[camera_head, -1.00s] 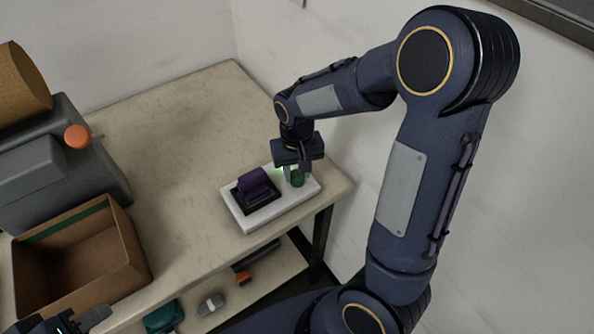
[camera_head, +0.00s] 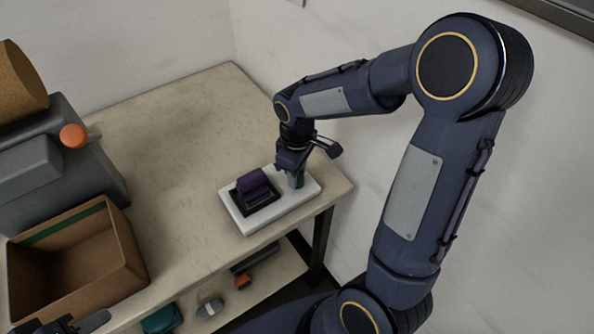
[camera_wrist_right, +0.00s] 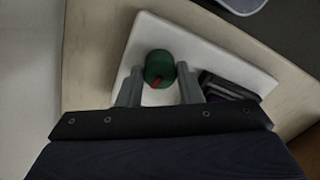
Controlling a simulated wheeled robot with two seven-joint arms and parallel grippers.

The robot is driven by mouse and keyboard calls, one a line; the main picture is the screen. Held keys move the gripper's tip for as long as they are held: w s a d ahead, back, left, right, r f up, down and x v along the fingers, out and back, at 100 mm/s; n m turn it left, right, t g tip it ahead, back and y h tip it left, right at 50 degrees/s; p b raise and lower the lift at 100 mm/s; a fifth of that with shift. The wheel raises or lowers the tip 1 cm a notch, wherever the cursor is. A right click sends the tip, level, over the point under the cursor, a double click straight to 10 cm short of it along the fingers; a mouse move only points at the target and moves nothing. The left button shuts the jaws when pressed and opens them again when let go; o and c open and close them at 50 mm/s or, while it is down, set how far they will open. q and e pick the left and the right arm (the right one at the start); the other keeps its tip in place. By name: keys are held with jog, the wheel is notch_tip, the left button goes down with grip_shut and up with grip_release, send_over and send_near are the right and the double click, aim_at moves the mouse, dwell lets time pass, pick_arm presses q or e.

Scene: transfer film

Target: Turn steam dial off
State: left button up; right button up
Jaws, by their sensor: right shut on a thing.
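The steam dial is a round green knob with a red mark (camera_wrist_right: 158,68) on a white panel (camera_wrist_right: 203,50). In the head view the dial (camera_head: 297,180) shows only partly at the panel's right end, under my right gripper. My right gripper (camera_wrist_right: 158,87) points down and is shut on the dial, one finger on each side. In the head view the right gripper (camera_head: 297,172) hides part of the dial. My left gripper (camera_head: 75,322) shows only partly at the bottom left edge, away from the panel; its jaws are unclear.
A purple rocker in a black frame (camera_head: 254,187) sits on the panel beside the dial. An open cardboard box (camera_head: 120,275) and a grey machine with an orange knob (camera_head: 73,136) stand at the left. The table's middle (camera_head: 175,140) is clear. A wall is close on the right.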

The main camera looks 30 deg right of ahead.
jog(key=shift+n, duration=0.5)
jog(key=o, duration=1)
jog(key=shift+c, duration=0.2)
notch_tip(320, 180, up, 8)
jog(key=shift+f, duration=0.1)
jog(key=s+a+r+m+t+y, duration=0.1)
jog(key=s+m, duration=0.3)
jog(key=s, duration=0.4)
jog(key=s+a+r+m+t+y, duration=0.1)
jog(key=s+a+m+t+y, duration=0.1)
jog(key=s, duration=0.6)
jog(key=a+m+t, duration=0.1)
jog(key=m+t, duration=0.1)
jog(key=m, duration=0.1)
jog(key=shift+s+t+y, duration=0.3)
jog(key=shift+s+y, duration=0.1)
